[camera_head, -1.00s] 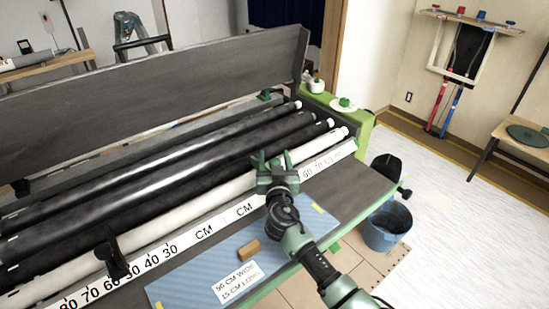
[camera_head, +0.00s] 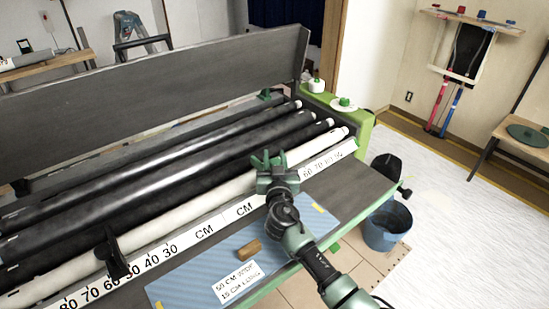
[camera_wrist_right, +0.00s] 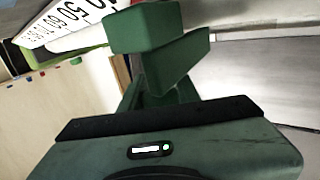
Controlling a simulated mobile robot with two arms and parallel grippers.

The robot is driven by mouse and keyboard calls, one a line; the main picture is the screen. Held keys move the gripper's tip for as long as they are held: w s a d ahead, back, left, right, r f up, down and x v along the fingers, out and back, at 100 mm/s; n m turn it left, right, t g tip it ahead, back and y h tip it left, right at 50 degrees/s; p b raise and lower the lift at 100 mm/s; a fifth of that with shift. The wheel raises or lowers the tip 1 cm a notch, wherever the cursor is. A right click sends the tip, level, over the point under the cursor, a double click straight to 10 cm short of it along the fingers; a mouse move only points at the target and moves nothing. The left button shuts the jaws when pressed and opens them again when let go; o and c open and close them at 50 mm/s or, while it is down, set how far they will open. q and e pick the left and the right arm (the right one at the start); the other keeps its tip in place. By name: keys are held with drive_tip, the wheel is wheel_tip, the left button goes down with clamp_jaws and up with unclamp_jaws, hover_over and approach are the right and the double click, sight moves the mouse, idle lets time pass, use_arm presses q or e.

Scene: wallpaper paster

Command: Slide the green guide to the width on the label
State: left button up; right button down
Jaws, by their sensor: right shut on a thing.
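In the right wrist view the gripper (camera_wrist_right: 165,45) shows as green blocks close together, with scale numbers behind at upper left. The scale (camera_head: 204,231) has CM marks and numbers toward both ends. My left gripper is out of view.
A black guide (camera_head: 112,257) stands on the left part of the scale. A brown block (camera_head: 248,250) lies on the blue sheet (camera_head: 190,277). Dark rollers (camera_head: 165,176) lie behind the pale front roller. A blue bucket (camera_head: 387,228) stands right of the machine.

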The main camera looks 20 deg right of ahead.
idle(0.7)
drive_tip(key=w+d+b, duration=0.3)
drive_tip(key=d, duration=0.6)
drive_tip(key=shift+w+d, duration=0.2)
drive_tip(key=shift+d, duration=0.05)
drive_tip(key=c, duration=1)
unclamp_jaws()
drive_tip(key=shift+s, duration=0.1)
drive_tip(key=v, duration=0.7)
drive_tip(key=shift+s, duration=0.3)
